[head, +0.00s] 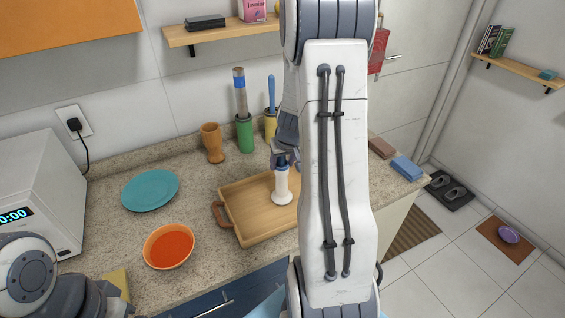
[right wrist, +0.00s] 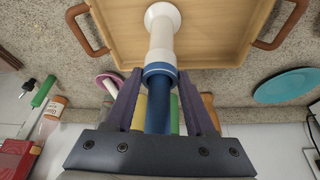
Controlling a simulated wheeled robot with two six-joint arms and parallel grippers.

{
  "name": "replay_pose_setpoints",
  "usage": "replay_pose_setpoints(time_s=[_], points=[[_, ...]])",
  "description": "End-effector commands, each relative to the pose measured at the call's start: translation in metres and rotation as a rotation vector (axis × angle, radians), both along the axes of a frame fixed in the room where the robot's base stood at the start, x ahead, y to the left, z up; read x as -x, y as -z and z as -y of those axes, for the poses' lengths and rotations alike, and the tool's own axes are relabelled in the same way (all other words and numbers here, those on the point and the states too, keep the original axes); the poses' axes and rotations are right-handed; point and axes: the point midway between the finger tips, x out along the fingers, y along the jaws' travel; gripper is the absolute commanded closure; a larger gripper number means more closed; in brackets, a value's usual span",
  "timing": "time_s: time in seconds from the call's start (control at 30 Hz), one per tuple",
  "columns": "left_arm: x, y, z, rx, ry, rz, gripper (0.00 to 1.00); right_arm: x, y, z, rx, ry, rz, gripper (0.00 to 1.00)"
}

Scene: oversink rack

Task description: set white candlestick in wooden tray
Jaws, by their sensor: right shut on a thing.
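The white candlestick (head: 282,187) is upright, with a blue upper part that shows well in the right wrist view (right wrist: 160,42). My right gripper (head: 284,160) is shut on the blue upper part, and its purple-grey fingers (right wrist: 160,105) flank it in the right wrist view. The candlestick's round white base is over the floor of the wooden tray (head: 238,192); I cannot tell whether it touches. The tray also shows in the right wrist view (right wrist: 220,30), with a handle at each side. My right arm hides the tray's right part in the head view. My left gripper is out of view.
An orange bowl (head: 168,246) with red content and a teal plate (head: 150,190) stand left of the tray. A wooden vase (head: 212,143) and a green holder (head: 244,134) stand behind it. A white microwave (head: 40,185) is at the left.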

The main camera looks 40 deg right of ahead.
Motion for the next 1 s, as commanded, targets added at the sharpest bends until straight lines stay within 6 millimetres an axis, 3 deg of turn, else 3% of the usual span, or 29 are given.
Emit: replay_pose_setpoints(time_s=[0.17, 0.2, 0.27, 0.67, 1.0], points=[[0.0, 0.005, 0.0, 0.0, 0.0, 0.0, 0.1, 0.0, 0.003, 0.0, 0.001, 0.0, 0.002, 1.0], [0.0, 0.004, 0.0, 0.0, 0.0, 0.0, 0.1, 0.0, 0.003, 0.0, 0.0, 0.0, 0.0, 0.38], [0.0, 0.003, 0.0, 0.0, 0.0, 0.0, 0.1, 0.0, 0.002, 0.0, 0.0, 0.0, 0.0, 0.15], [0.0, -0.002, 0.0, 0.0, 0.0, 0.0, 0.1, 0.0, -0.003, 0.0, 0.0, 0.0, 0.0, 0.15], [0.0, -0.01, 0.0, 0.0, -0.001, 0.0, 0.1, 0.023, -0.062, -0.009, 0.003, 0.0, 0.004, 0.15]])
